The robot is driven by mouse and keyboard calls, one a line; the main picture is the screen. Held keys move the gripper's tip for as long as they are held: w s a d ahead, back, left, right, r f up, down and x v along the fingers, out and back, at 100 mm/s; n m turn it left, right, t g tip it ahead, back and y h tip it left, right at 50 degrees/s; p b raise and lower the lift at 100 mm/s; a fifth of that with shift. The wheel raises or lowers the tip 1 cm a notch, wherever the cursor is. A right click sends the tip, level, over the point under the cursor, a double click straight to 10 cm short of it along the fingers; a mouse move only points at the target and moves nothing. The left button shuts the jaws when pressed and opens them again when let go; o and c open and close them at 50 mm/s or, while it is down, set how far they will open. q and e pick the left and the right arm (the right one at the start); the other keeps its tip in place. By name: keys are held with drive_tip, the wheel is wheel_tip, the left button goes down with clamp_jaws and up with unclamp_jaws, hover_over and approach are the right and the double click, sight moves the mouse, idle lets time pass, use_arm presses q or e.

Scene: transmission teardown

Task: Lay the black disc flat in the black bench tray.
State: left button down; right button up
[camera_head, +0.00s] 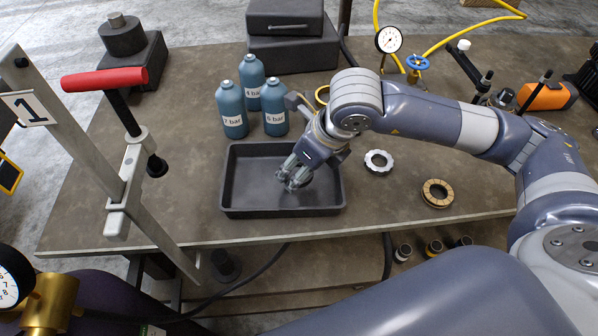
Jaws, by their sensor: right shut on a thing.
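The black bench tray (232,210) is a shallow rectangular tray near the front of the bench, in the middle of the head view. My right gripper (293,182) reaches in from the right and points down over the right half of the tray. Its fingers are shut on the black disc (306,181), which shows only as a dark patch at the fingertips against the dark tray. The fingers hide much of it, so I cannot tell its tilt or whether it touches the tray floor. My left gripper is not in view.
Several blue bottles (232,122) stand just behind the tray. A silver ring (378,162) and a tan-faced ring (437,193) lie to its right. A red-handled clamp (105,79) rises on the left. A dark case (292,53) stands at the back.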

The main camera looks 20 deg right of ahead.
wheel_tip(320, 180, down, 3)
drive_tip(key=shift+w+r+p, duration=0.15)
drive_tip(key=shift+r+p, duration=0.05)
drive_tip(key=shift+p, duration=0.1)
drive_tip(key=shift+f, duration=0.6)
drive_tip(key=o, duration=1.2)
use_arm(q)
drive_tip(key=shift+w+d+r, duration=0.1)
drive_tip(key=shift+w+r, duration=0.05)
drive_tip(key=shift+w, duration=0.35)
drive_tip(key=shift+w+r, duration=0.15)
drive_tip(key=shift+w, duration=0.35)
